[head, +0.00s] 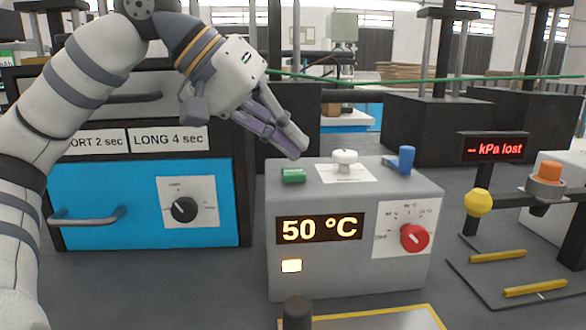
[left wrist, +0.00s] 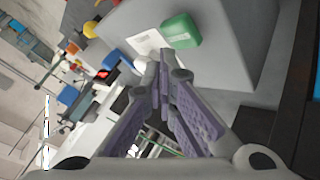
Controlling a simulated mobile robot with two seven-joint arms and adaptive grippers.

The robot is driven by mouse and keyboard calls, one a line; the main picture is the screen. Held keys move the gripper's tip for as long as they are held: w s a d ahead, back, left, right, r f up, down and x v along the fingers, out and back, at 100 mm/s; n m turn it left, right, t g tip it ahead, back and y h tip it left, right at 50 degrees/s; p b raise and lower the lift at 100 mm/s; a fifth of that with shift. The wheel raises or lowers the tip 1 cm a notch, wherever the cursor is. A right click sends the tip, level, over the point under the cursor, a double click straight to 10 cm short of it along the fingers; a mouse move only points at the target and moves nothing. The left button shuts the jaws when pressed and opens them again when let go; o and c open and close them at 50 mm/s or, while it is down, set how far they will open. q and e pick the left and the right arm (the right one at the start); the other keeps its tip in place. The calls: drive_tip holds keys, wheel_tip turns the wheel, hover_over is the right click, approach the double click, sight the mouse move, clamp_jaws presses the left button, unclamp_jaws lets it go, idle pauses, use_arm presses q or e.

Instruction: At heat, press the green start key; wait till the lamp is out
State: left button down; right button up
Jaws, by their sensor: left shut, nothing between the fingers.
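The green start key (head: 293,175) is on the top left of the grey heater box (head: 350,282). It also shows in the left wrist view (left wrist: 181,30). The box's display (head: 319,228) reads 50 °C. In the left wrist view the fingertips (left wrist: 164,72) are just below and left of the key. My right gripper is in neither view.
A red knob (head: 414,237) is on the box's front; a white knob (head: 345,157) and a blue lever (head: 405,160) are on its top. A blue-fronted oven (head: 140,235) stands left. A stand with a yellow ball (head: 478,202) and "kPa lost" sign (head: 494,148) is right.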

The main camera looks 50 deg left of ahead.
sight(290, 169)
use_arm(q)
wheel_tip(290, 169, up, 5)
drive_tip(key=shift+f+p, duration=0.1)
drive_tip(key=shift+p, duration=0.8)
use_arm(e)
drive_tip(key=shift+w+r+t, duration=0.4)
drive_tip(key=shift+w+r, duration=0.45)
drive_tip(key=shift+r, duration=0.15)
